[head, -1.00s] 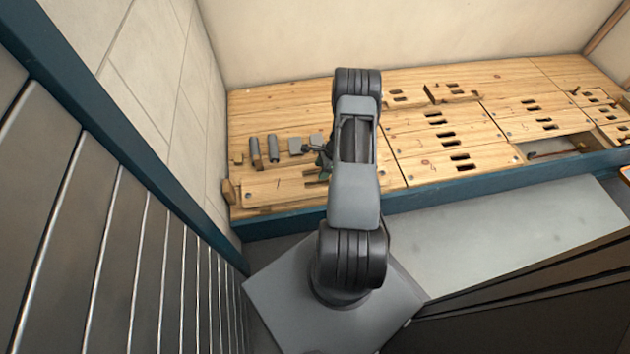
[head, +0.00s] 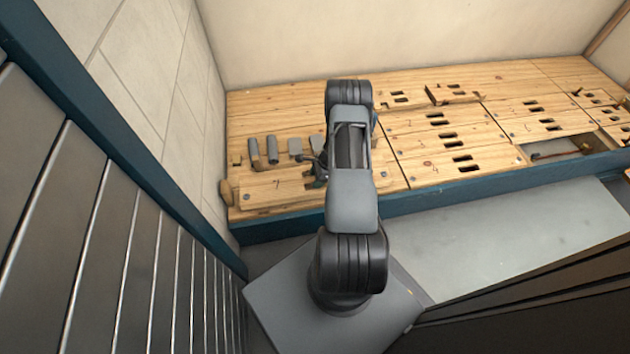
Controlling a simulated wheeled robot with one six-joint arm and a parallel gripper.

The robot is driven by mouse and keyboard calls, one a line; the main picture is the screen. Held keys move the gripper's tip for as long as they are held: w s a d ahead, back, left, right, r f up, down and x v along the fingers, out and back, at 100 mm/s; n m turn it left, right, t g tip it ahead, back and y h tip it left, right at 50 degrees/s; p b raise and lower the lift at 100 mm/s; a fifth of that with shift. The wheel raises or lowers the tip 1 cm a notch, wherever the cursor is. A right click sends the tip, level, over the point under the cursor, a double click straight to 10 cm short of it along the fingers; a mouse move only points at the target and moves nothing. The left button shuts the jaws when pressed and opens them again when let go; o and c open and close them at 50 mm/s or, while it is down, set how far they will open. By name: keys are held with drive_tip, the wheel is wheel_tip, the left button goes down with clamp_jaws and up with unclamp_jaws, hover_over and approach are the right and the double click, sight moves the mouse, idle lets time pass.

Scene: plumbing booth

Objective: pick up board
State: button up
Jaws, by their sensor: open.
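A light wooden board (head: 262,194) lies along the front left edge of the workbench, on top of the bench planks. Its right part is hidden behind my arm. My gripper (head: 318,182) is open, at the left side of my arm over this front board. The arm covers part of it, and I cannot tell whether it touches the board. Other wooden boards with dark slots (head: 461,163) lie flat to the right of my arm.
Several grey cylinders and blocks (head: 272,150) stand behind the front board. A slotted piece (head: 452,93) sits raised at the back. An opening (head: 556,150) shows at right.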

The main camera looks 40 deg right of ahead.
drive_tip(key=shift+f, duration=0.2)
idle(0.3)
drive_tip(key=shift+c, duration=0.5)
clamp_jaws()
